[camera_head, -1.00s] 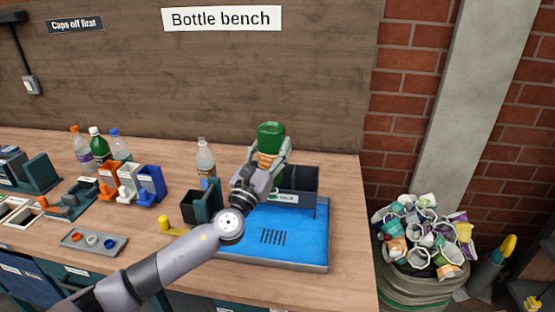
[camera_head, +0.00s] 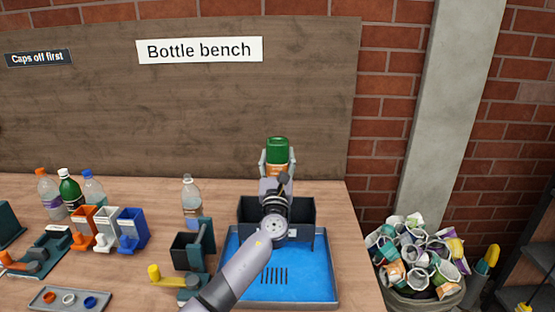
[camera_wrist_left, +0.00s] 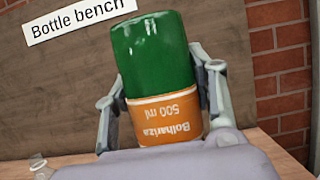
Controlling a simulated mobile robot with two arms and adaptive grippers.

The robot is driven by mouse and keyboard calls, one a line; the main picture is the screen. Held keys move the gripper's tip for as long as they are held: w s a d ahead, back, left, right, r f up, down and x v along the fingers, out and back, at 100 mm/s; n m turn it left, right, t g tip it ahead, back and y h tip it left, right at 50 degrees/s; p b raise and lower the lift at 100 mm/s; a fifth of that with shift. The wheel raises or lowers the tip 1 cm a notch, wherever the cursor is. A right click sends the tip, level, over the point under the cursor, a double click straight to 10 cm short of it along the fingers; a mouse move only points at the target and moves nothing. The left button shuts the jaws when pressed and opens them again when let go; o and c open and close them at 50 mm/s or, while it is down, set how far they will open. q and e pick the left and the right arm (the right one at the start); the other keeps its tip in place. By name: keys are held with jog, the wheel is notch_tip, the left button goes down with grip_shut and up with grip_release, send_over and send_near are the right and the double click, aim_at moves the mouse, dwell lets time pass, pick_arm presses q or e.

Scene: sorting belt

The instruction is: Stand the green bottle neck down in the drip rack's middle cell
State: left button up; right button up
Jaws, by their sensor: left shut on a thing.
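The green bottle (camera_head: 277,150) with an orange label is held base up; it also shows in the left wrist view (camera_wrist_left: 152,58), where its label reads upside down. My left gripper (camera_head: 277,161) is shut on it, one finger on each side. The bottle is roughly upright, over or behind the dark drip rack (camera_head: 304,217) on the blue tray (camera_head: 318,268). Its neck is hidden behind my gripper and wrist. My arm covers the rack's middle, so the middle cell is not visible. My right gripper is not in view.
A clear bottle (camera_head: 191,203) stands left of the rack, behind a dark holder (camera_head: 185,250). Further left are several bottles, with coloured holders (camera_head: 132,231) and a cap tray (camera_head: 69,299) in front. A sack of crushed cups (camera_head: 418,262) stands off the bench's right end.

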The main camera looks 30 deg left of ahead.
aim_at(276, 169)
pick_arm(q)
notch_tip(276, 169, down, 3)
jog(key=shift+a+f+b, duration=0.1)
jog(key=shift+a+b, duration=0.05)
jog(key=shift+b, duration=1.05)
notch_tip(276, 169, down, 5)
jog(key=b, duration=0.4)
jog(key=shift+b, duration=0.3)
notch_tip(276, 169, down, 4)
jog(key=b, duration=0.4)
jog(key=shift+s+f, duration=0.1)
jog(key=shift+f, duration=0.15)
jog(key=shift+f, duration=0.1)
